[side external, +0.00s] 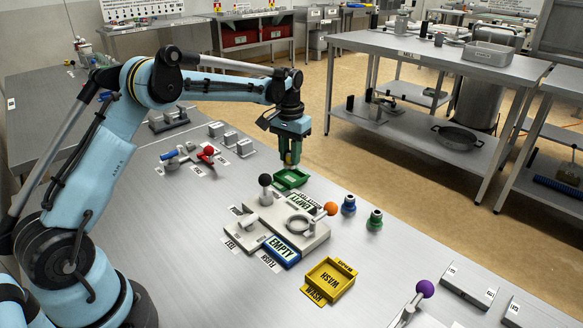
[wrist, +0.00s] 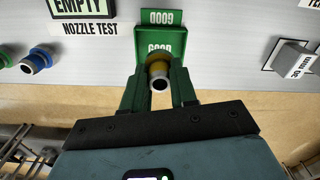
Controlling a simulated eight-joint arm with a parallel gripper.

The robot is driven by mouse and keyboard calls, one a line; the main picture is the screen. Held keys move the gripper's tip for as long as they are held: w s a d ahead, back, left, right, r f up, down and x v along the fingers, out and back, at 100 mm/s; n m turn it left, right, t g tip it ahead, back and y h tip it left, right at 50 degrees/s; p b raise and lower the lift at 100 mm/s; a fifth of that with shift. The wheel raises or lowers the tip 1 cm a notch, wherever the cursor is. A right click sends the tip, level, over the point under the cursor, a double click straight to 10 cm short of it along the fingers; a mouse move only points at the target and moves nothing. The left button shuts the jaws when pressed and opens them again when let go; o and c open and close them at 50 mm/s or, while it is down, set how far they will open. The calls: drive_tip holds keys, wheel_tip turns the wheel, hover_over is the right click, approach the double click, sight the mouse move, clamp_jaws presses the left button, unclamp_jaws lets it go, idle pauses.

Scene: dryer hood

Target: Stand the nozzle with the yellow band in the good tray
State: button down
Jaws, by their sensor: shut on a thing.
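My gripper (side external: 290,156) is shut on the nozzle with the yellow band (wrist: 158,70). In the wrist view the nozzle sits between the two green fingers, its dark round opening facing the camera. In the side view only a small yellowish part of it shows between the fingers, and it looks roughly upright. The green good tray (side external: 291,180) is right below the gripper. In the wrist view the tray (wrist: 160,38) lies just beyond the nozzle. I cannot tell whether the nozzle touches the tray floor.
A nozzle with a blue band (side external: 348,206) and one with a green band (side external: 375,220) stand right of the test fixture (side external: 315,240). The fixture has black-knobbed and orange-knobbed levers. A yellow wash tray (side external: 330,279) sits nearer the front. Grey blocks (side external: 231,138) stand left of the good tray.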

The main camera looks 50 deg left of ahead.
sight(290, 166)
drive_tip(key=shift+f, duration=1.95)
drive_tip(key=c, duration=0.9)
unclamp_jaws()
drive_tip(key=shift+f, duration=0.15)
wheel_tip(290, 166, up, 12)
drive_tip(key=shift+f, duration=0.1)
drive_tip(key=shift+s+d+r, duration=0.15)
drive_tip(key=shift+r, duration=0.4)
drive_tip(key=s+d+r+m+t, duration=0.1)
drive_tip(key=s+d+r+t, duration=0.15)
drive_tip(key=s, duration=0.25)
drive_tip(key=s+d+r+t, duration=0.1)
drive_tip(key=s+d+r, duration=0.2)
drive_tip(key=s+d, duration=0.15)
drive_tip(key=s+d+f+t, duration=0.1)
drive_tip(key=s+f, duration=0.1)
drive_tip(key=s, duration=0.2)
drive_tip(key=s+d+f+m+t, duration=0.1)
drive_tip(key=s+f, duration=0.1)
drive_tip(key=s, duration=0.3)
drive_tip(key=s+d+f+t, duration=0.1)
drive_tip(key=s+d+f, duration=0.1)
drive_tip(key=s, duration=0.2)
drive_tip(key=shift+s+d+m+t, duration=0.1)
drive_tip(key=shift+s+m+t, duration=0.05)
drive_tip(key=shift+m+t, duration=0.2)
